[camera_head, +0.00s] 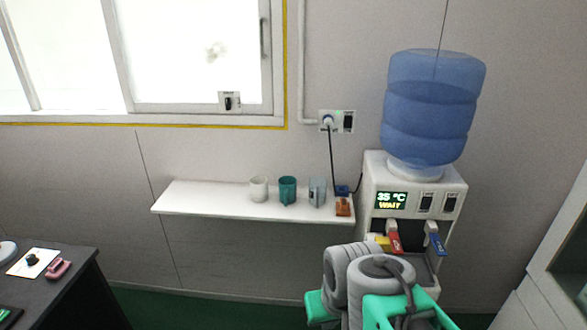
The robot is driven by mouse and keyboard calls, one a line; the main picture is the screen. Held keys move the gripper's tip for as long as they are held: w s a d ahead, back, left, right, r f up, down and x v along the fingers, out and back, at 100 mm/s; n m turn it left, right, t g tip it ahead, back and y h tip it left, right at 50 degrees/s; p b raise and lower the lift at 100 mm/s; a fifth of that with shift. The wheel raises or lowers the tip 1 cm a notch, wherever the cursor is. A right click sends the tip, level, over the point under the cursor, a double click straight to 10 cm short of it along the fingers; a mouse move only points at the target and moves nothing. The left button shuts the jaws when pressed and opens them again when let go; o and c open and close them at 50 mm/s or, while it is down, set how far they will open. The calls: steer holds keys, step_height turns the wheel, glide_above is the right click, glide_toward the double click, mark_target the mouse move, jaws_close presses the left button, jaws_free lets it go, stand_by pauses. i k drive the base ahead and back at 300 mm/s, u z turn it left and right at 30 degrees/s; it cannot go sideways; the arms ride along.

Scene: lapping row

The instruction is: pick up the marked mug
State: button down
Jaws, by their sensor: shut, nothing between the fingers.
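Three mugs stand upright in a row on a white wall shelf (215,201). From left to right they are a white mug (258,189), a teal mug (287,190) and a pale grey-blue mug (317,191). I cannot make out at this size which one bears a mark. My arm, grey and green, rises at the bottom right, below and in front of the shelf's right end. My gripper's fingers do not show, and the arm is apart from the mugs in the picture.
A water dispenser (373,190) with a blue bottle (430,105) stands right of the shelf; its display reads 35 °C WAIT. An orange-brown item (343,207) sits at the shelf's right end. A dark desk (75,290) is at lower left. The shelf's left half is bare.

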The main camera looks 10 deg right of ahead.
mark_target(318, 194)
steer(key=z, duration=0.05)
steer(key=k, duration=0.6)
steer(key=z, duration=0.2)
steer(key=i, duration=0.6)
steer(key=u, duration=0.65)
steer(key=i, duration=0.95)
steer(key=u, duration=0.2)
